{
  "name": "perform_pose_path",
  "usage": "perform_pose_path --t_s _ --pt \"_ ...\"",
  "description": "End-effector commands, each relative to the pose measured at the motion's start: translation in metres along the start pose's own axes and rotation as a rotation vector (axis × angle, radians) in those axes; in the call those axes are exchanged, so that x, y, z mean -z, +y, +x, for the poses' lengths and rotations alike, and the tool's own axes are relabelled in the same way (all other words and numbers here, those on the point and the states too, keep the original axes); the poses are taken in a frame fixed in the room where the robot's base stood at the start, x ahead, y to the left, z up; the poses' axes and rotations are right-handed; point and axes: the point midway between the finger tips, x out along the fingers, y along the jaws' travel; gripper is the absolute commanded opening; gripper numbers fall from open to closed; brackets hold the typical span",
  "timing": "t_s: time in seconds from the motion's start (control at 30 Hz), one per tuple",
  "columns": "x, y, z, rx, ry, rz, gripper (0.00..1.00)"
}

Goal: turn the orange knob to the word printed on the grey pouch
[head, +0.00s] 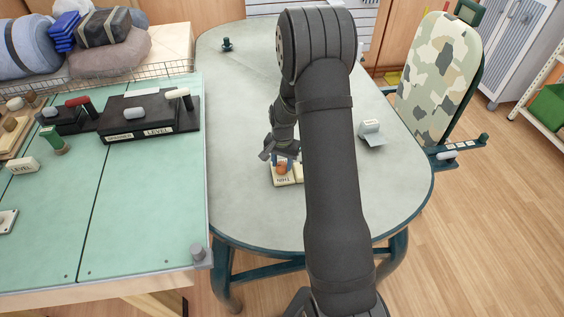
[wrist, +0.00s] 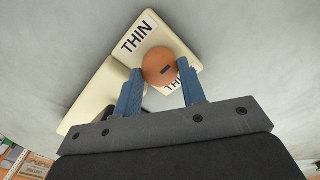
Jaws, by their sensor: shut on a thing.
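The orange knob (head: 282,169) sits on a cream block (head: 292,179) on the grey-green table. In the wrist view the round knob (wrist: 160,64) lies between the blue fingers of my gripper (wrist: 161,70), which is shut on it. A short dark mark shows on the knob. The block reads THIN at its upper corner; a second label beside the knob is partly hidden and shows "THI". In the head view my gripper (head: 284,160) is over the block. A small pale item on a grey piece (head: 371,132) lies right of my arm; I cannot tell if it is the pouch.
A green-topped bench (head: 140,215) stands at left with a black LEVEL device (head: 150,118) and small blocks. A wire basket holds bags behind it. A camouflage-patterned board (head: 440,75) stands at right. The table is clear around the block.

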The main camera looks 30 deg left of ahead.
Motion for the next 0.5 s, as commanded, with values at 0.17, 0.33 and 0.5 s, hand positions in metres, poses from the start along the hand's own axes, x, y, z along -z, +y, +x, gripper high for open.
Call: perform_pose_path --t_s 0.17,0.33,0.5 --pt "-0.0001 -0.0002 -0.0002 -0.002 -0.001 -0.102 0.15" --pt "-0.0001 -0.0003 -0.0002 -0.006 -0.001 -0.242 0.15" --pt "-0.0001 -0.0003 -0.0003 -0.01 -0.001 -0.39 0.15"
